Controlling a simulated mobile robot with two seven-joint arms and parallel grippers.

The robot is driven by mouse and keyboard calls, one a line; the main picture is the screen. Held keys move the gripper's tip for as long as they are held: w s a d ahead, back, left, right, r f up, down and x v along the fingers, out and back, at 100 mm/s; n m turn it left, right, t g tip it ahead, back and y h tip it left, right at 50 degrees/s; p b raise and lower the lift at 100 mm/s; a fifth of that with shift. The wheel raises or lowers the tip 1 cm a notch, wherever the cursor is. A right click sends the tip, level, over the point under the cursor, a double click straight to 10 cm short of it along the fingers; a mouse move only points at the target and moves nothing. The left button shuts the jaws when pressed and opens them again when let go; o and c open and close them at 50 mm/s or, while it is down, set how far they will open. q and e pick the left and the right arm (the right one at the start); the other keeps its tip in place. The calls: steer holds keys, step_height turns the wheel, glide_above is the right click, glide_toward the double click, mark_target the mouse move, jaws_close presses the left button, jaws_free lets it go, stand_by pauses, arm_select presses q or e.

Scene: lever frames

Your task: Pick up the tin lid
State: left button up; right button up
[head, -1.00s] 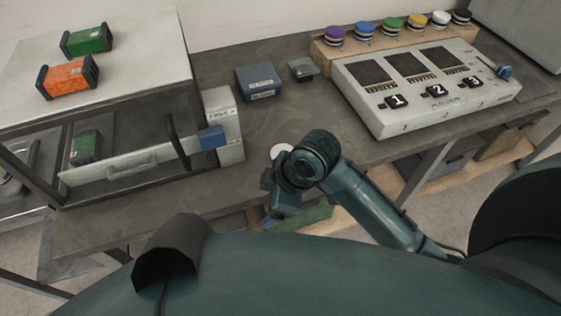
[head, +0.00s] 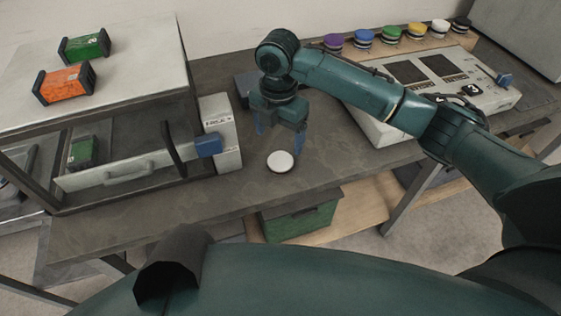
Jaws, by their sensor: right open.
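A small round white lid (head: 281,161) lies flat on the dark grey worktop (head: 200,198), close to its front edge; it looks like the tin lid. My right gripper (head: 280,142) points down just behind and above the lid, with its blue fingers spread apart. The fingers are empty, and the lid shows whole in front of them. Whether a fingertip touches the worktop cannot be told. My left gripper is out of view.
A numbered control panel (head: 480,100) is at right, partly behind my right arm. A green crate (head: 302,222) sits below the worktop.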

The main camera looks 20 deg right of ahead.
mark_target(280, 162)
step_height(280, 162, down, 8)
steer(key=shift+s+f, duration=0.15)
steer(key=shift+f, duration=0.1)
steer(key=shift+c, duration=0.5)
steer(key=c, duration=1)
steer(key=shift+o, duration=0.2)
steer(key=shift+r, duration=0.1)
